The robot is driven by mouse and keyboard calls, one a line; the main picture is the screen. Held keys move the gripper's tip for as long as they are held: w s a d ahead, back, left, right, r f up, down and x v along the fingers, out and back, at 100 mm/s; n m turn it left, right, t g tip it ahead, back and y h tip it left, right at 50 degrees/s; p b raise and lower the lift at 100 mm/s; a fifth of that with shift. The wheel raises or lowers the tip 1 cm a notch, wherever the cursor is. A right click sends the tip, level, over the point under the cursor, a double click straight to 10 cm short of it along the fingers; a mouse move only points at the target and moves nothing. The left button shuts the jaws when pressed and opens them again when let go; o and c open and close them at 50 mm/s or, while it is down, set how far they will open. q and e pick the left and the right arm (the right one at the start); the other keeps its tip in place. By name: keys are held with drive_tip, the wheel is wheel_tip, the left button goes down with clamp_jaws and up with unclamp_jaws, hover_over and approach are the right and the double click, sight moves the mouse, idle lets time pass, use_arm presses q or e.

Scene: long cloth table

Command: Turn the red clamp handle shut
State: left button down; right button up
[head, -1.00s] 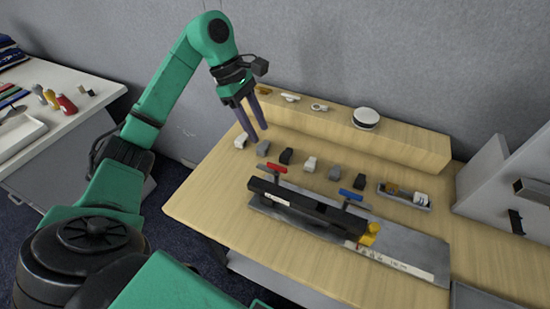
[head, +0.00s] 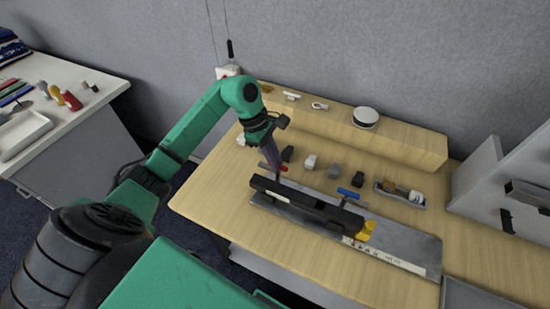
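The red clamp handle (head: 284,169) is at the left end of a long black clamped bar on a grey metal plate (head: 405,240). Only a small part of the red shows; my gripper hides the rest. My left gripper (head: 277,165) points down with its fingertips at the red handle. The fingers overlap in this view, so I cannot tell whether they are closed on it. A blue clamp handle (head: 349,193) sits toward the right end of the black bar (head: 305,205). My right gripper is not in view.
Several small grey, black and white blocks (head: 310,161) stand behind the bar. A small tray (head: 399,194) with items lies to their right. A raised wooden shelf (head: 400,147) runs along the back. A grey panel fixture (head: 490,190) stands at the right.

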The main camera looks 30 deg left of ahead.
use_arm(q)
drive_tip(key=shift+f+n+t+b, duration=0.2)
drive_tip(key=shift+n+t+b, duration=0.2)
drive_tip(key=shift+n+b, duration=0.7)
drive_tip(key=shift+s+n+t+y+b, duration=0.15)
drive_tip(key=shift+n+t+y+b, duration=0.25)
drive_tip(key=shift+n+b, duration=0.85)
drive_tip(key=n+b, duration=0.1)
drive_tip(key=n, duration=0.1)
drive_tip(key=n+t+b, duration=0.1)
drive_tip(key=n+b, duration=0.1)
drive_tip(key=shift+s+d+r+n+t+y, duration=0.1)
drive_tip(key=shift+s+d+n+t+y, duration=0.05)
drive_tip(key=shift+n+t+y, duration=0.2)
drive_tip(key=n+y+b, duration=0.1)
drive_tip(key=n, duration=0.1)
drive_tip(key=n+t, duration=0.1)
drive_tip(key=n, duration=0.1)
drive_tip(key=shift+d+r+y+b, duration=0.15)
drive_tip(key=shift+d+y+b, duration=0.05)
drive_tip(key=shift+y+b, duration=0.2)
drive_tip(key=shift+d+n+y+b, duration=0.15)
drive_tip(key=shift+n+y+b, duration=0.45)
drive_tip(key=shift+n, duration=1.7)
drive_tip(key=shift+r+y, duration=0.1)
drive_tip(key=shift+y, duration=0.15)
drive_tip(key=c, duration=0.9)
unclamp_jaws()
drive_tip(key=shift+s, duration=0.1)
